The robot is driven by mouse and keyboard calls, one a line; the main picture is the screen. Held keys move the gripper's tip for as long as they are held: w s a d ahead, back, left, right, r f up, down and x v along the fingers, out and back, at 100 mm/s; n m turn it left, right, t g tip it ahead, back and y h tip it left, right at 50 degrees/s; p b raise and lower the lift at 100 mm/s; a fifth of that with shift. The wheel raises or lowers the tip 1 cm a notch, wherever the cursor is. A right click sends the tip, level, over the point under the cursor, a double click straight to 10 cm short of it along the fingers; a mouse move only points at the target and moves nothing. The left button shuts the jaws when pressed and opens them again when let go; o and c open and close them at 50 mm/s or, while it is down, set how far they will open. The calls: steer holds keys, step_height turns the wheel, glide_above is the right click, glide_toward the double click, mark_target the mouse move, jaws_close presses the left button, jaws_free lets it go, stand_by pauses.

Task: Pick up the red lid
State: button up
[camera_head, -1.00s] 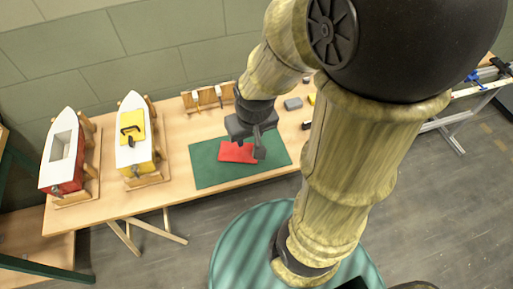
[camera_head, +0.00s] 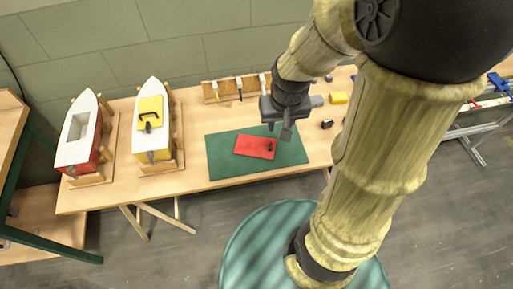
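The red lid (camera_head: 253,147) lies flat on the green mat (camera_head: 222,164) on the wooden table. A small dark handle (camera_head: 270,146) shows near the lid's right end. My gripper (camera_head: 279,131) hangs above the back right of the lid, apart from it. Its two dark fingers look parted, with nothing between them. The lid is almost fully in view.
Two model boats stand in wooden cradles at the left: one red-hulled with an open hatch (camera_head: 75,139), one with a yellow lid (camera_head: 150,113). A tool rack (camera_head: 225,92) stands behind the mat. A yellow block (camera_head: 339,97) and small dark items lie to the right.

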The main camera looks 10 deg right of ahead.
steer(key=w+d+f+m+g+b, duration=0.2)
steer(key=w+f+b, duration=0.3)
steer(key=w+f, duration=0.4)
steer(key=w+m, duration=0.1)
steer(key=w, duration=0.2)
steer(key=shift+w+f+m+b, duration=0.15)
steer(key=shift+f+m+b, duration=0.05)
steer(key=shift+m+b, duration=0.2)
step_height(320, 180, down, 12)
steer(key=shift+f, duration=0.15)
